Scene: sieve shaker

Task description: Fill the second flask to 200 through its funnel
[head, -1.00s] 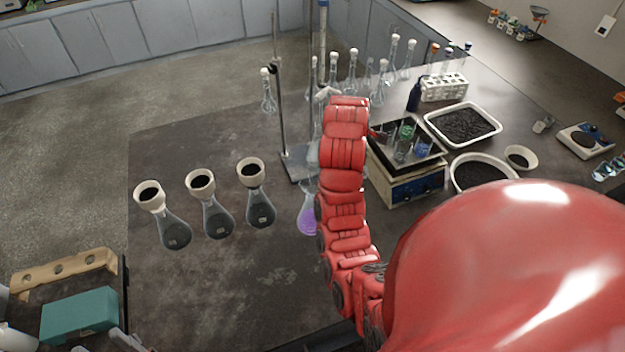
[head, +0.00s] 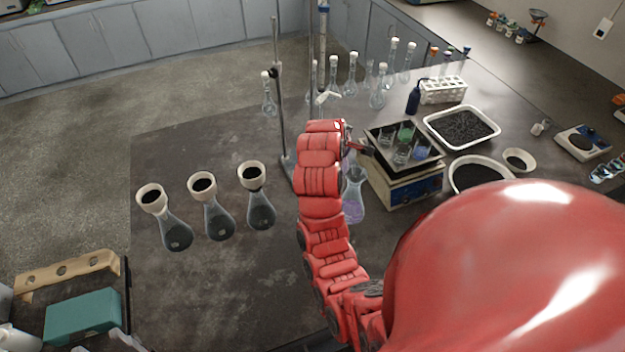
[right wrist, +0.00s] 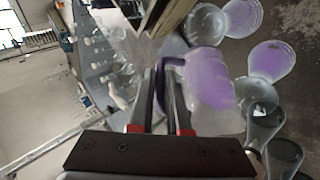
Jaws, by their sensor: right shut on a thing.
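My right gripper (right wrist: 163,100) is shut on the handle of a clear jug (right wrist: 208,82) holding purple liquid. The jug's contents lie close to the fingers. In the head view the red right arm hides the jug. A flask (head: 353,206) with purple liquid low inside stands just right of that arm, in front of the shaker. The right wrist view shows purple in a clear flask (right wrist: 272,61) and in another vessel (right wrist: 241,15) beyond the jug. Liquid levels against the marks are too small to read, and I cannot tell whether liquid is flowing. My left gripper is not in view.
Three flasks with dark-filled funnels (head: 170,232) stand on the left of the bench. A sieve shaker (head: 418,188) carries a tray of beakers at right. A metal stand (head: 279,100) rises behind the arm.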

